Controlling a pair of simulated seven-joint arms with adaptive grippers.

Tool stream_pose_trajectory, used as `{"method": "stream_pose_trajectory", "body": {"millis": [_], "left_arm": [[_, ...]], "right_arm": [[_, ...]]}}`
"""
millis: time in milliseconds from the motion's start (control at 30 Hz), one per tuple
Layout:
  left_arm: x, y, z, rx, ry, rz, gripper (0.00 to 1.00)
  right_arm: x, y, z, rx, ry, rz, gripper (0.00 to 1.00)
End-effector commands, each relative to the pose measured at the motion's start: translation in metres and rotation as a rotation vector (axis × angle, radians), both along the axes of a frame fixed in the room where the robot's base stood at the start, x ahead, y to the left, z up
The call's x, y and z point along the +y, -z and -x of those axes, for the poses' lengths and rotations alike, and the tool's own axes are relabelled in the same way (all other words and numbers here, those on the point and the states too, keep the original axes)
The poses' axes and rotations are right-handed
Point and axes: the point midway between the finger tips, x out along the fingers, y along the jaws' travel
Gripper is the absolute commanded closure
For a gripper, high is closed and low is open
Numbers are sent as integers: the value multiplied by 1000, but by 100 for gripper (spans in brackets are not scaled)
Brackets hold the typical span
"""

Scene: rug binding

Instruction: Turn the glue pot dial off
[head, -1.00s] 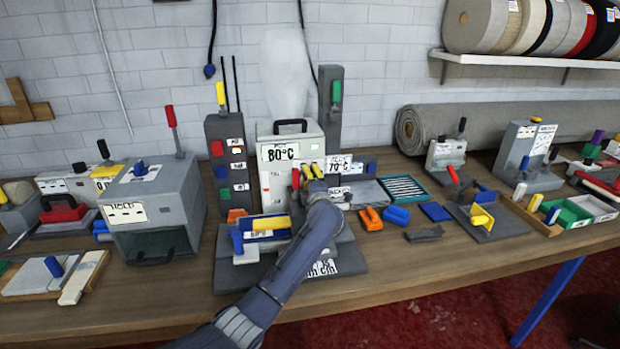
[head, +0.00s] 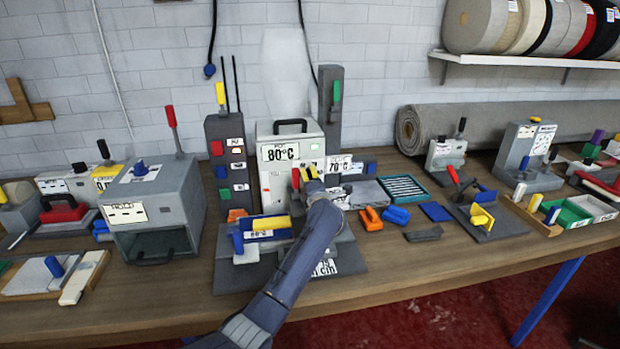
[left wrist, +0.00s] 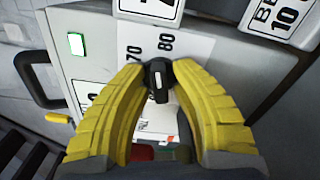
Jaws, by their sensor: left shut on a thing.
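The glue pot is a pale grey box (head: 312,141) with an 80°C label and a black top handle, at the back centre of the bench in the head view. Pale vapour stands above it. Its dial (left wrist: 159,82) is a small black knob with a white mark, on a white plate (left wrist: 195,45) printed 70 and 80. The mark lies on the lower half of the knob in the left wrist view. My left gripper (head: 309,173) has its yellow fingers (left wrist: 160,72) closed on the knob from both sides. My forearm hides the dial in the head view. My right gripper is not in view.
A post with coloured buttons (head: 228,160) stands left of the pot, and a dark post (head: 331,100) behind right. Blue and yellow blocks (head: 262,227) lie left of my arm. A grey box (head: 165,195) stands further left.

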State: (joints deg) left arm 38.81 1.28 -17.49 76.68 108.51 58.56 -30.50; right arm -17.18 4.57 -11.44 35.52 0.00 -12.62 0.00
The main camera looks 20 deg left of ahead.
Motion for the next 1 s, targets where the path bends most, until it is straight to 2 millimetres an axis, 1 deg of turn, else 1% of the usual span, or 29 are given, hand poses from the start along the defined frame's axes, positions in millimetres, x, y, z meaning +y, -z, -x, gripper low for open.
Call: {"method": "stream_pose_trajectory", "body": {"millis": [167, 467, 500, 567, 867, 1000], "left_arm": [[1, -1, 0, -39, -1, 70, 100], [1, -2, -1, -43, -1, 76, 100], [1, -2, -1, -43, -1, 76, 70], [1, -2, -1, -42, -1, 76, 64], [0, -1, 1, -41, 1, 77, 64], [-5, 0, 8, -40, 1, 77, 64]], "right_arm": [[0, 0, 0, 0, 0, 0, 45], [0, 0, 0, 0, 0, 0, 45], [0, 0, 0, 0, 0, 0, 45], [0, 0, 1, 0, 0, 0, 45], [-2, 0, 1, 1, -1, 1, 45], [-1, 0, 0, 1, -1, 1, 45]]}}
